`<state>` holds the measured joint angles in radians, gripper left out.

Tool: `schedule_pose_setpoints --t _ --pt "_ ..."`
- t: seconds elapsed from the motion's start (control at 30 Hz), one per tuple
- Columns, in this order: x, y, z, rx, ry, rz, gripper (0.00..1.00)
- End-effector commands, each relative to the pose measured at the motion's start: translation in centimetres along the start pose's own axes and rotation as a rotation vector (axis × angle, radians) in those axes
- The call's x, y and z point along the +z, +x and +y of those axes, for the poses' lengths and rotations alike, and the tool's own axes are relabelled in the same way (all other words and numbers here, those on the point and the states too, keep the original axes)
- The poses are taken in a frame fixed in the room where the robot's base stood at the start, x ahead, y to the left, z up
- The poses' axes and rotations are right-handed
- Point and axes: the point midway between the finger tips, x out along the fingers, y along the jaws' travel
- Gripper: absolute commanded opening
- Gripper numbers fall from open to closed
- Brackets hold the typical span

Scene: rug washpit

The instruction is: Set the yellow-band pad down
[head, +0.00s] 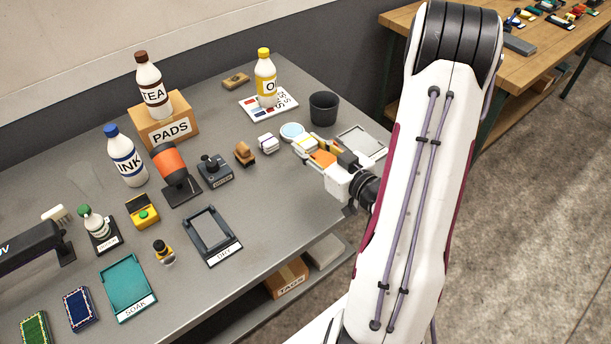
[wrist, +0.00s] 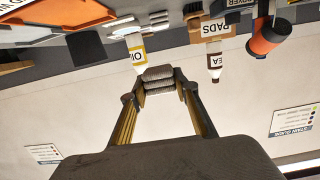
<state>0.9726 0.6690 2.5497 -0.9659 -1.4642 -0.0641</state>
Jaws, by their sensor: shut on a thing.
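My gripper (head: 312,148) is over the right part of the grey table, beside a pale blue round dish (head: 292,131). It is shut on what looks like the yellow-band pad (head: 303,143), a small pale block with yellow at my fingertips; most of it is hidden. In the wrist view my gripper (wrist: 159,79) shows its fingers close together with dark grey parts between the tips; no yellow band can be made out there. I cannot tell whether the pad touches anything below. A similar white block with a darker band (head: 267,144) stands to the left.
Bare tabletop lies in front.

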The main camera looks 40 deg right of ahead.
Motion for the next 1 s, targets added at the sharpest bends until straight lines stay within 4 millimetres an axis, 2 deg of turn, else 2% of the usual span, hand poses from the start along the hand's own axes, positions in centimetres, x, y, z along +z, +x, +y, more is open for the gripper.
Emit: schedule_pose_setpoints --t 0.27,0.8,1.0 --pt "0.5 0.1 0.0 0.001 0.001 0.0 0.12" --pt "4.7 0.7 0.0 0.001 0.002 -0.001 0.12" --pt "5.6 0.9 0.0 0.001 0.001 0.0 0.12"
